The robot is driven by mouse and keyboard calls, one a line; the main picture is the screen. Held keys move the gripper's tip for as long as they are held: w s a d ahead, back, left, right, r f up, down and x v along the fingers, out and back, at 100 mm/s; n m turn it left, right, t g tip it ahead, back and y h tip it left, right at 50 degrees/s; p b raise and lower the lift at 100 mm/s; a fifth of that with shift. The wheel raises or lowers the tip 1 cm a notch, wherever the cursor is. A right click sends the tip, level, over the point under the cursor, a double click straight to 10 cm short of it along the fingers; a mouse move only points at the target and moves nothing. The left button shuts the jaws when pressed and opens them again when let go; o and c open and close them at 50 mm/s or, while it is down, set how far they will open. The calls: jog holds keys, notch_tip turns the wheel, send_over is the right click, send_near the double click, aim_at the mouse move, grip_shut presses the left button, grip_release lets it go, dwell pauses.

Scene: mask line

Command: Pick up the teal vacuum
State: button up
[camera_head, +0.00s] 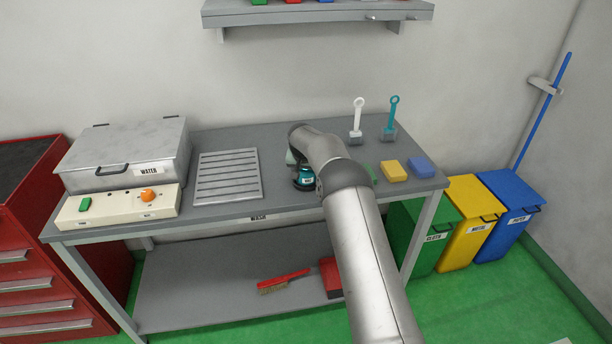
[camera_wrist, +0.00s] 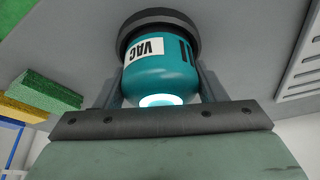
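The teal vacuum (camera_head: 305,179) stands on the grey workbench, dark base down, partly hidden by my arm. In the wrist view the teal vacuum (camera_wrist: 162,72) shows a white "VAC" label, upside down, and a pale round top towards my gripper. My gripper (camera_wrist: 161,82) has its two fingers set wide apart, one on each side of the vacuum's body. The fingertips are partly hidden by the body, and no firm contact shows. In the head view my gripper is mostly hidden behind my arm.
A slatted grey rack (camera_head: 228,176) lies left of the vacuum, beside a lidded water box (camera_head: 128,150). Yellow (camera_head: 393,171) and blue (camera_head: 421,167) blocks lie to the right. White (camera_head: 357,118) and teal (camera_head: 392,115) handled tools stand behind. A shelf (camera_head: 320,13) hangs above.

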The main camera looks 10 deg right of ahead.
jog(key=shift+r, duration=0.2)
jog(key=shift+r, duration=0.25)
jog(key=r, duration=0.1)
jog(key=r+b, duration=0.1)
jog(key=r, duration=0.1)
jog(key=shift+s, duration=0.2)
jog(key=s+d+r+b, duration=0.2)
jog(key=s+r+b, duration=0.3)
jog(key=s+r, duration=0.4)
jog(key=s, duration=0.4)
jog(key=shift+s+b, duration=0.2)
jog(key=shift+b, duration=0.2)
jog(key=shift+r, duration=0.1)
